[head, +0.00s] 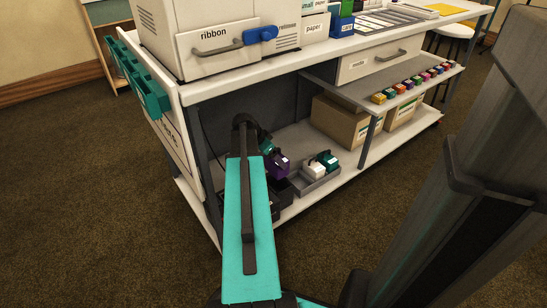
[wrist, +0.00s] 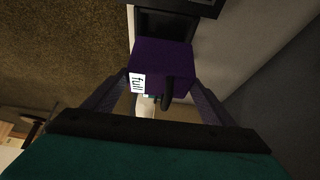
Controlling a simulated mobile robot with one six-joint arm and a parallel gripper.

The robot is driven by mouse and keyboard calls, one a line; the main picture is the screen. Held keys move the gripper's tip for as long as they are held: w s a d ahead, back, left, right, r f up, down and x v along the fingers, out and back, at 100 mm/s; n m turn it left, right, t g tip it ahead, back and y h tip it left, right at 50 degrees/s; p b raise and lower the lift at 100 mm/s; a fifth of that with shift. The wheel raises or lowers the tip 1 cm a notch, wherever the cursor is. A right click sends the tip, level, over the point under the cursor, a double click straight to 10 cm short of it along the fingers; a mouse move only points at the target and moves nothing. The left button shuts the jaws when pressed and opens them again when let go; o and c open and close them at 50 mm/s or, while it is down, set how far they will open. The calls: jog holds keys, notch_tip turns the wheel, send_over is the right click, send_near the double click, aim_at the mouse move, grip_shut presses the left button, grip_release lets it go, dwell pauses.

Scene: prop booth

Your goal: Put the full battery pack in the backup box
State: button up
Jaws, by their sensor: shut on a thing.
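The full battery pack (wrist: 165,57) is a purple block with a black handle and a white label reading "full" in the wrist view. My gripper (wrist: 157,88) is shut on it, with one finger on each side. The purple pack also shows in the head view (head: 279,165), just past the end of my arm, over the lower shelf. A dark open box (head: 284,196) stands below it on the shelf, partly hidden by my arm. A dark box (wrist: 177,24) also shows beyond the pack in the wrist view. No "backup" label is readable.
A grey tray (head: 309,184) with a white pack (head: 314,170) and a green pack (head: 328,160) stands to the right on the lower shelf (head: 355,158). Cardboard boxes (head: 345,122) stand farther back.

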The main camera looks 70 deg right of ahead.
jog(key=shift+f+b, duration=1.55)
jog(key=shift+f, duration=0.65)
jog(key=shift+f+b, duration=1.5)
jog(key=shift+f, duration=2)
jog(key=o, duration=2.2)
jog(key=p+v, duration=0.5)
jog(key=v, duration=0.9)
jog(key=shift+f, duration=0.1)
